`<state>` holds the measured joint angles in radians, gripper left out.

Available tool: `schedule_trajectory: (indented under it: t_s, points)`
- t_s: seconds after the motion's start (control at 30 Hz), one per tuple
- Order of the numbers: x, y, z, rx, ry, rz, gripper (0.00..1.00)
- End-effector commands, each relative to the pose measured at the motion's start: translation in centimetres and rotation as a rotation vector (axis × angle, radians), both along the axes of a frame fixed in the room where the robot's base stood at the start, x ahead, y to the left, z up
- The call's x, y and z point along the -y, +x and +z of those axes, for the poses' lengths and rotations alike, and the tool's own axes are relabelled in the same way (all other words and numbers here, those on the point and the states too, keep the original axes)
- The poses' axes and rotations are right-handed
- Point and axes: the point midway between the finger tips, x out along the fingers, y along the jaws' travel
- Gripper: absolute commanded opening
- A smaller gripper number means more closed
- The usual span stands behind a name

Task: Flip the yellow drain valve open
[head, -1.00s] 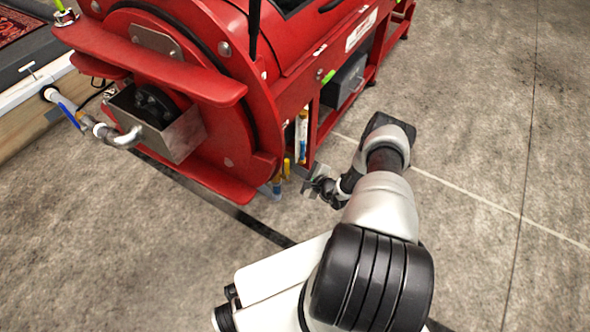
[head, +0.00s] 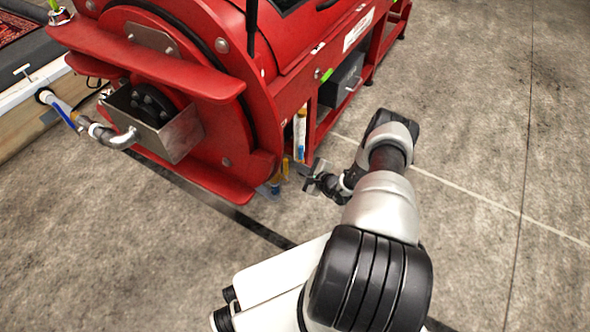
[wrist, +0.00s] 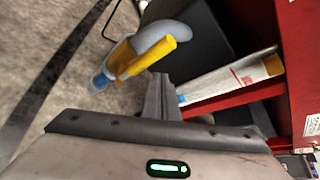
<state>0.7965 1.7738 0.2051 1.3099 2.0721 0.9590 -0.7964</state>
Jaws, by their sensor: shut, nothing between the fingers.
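The yellow drain valve (wrist: 150,55) shows in the wrist view as a yellow lever on a grey pipe elbow (wrist: 165,35) with a blue lower end. In the head view the yellow valve (head: 285,168) is small, low at the red machine's near edge. My gripper (wrist: 160,85) is shut and empty; its fingertips point toward the valve and lie just below the lever in the wrist view. In the head view my gripper (head: 300,168) is right beside the valve, on its right. I cannot tell whether the fingers touch the lever.
The red machine (head: 220,120) stands over the valve. A white tube with an orange cap (wrist: 230,80) lies close to the right of my fingers, along a red frame bar. A blue-handled pipe (head: 65,110) runs at the left. The concrete floor (head: 470,120) at right is clear.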

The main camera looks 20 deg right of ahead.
Motion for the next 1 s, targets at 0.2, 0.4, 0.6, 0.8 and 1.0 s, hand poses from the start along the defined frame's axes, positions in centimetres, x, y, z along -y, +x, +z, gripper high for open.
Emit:
schedule_trajectory:
  t_s: [0.2, 0.4, 0.6, 0.8, 1.0]
  points:
    - [2.1, -3.5, 0.4, 0.001, -0.004, -0.011, 0.00]
    - [2.4, -7.4, 0.4, 0.004, -0.005, -0.012, 0.00]
    - [2.6, -9.2, 0.3, 0.006, -0.009, -0.011, 0.00]
    - [2.6, -9.4, 0.2, 0.007, -0.009, -0.010, 0.00]
    - [2.7, -9.4, 0.2, 0.006, -0.010, -0.011, 0.00]
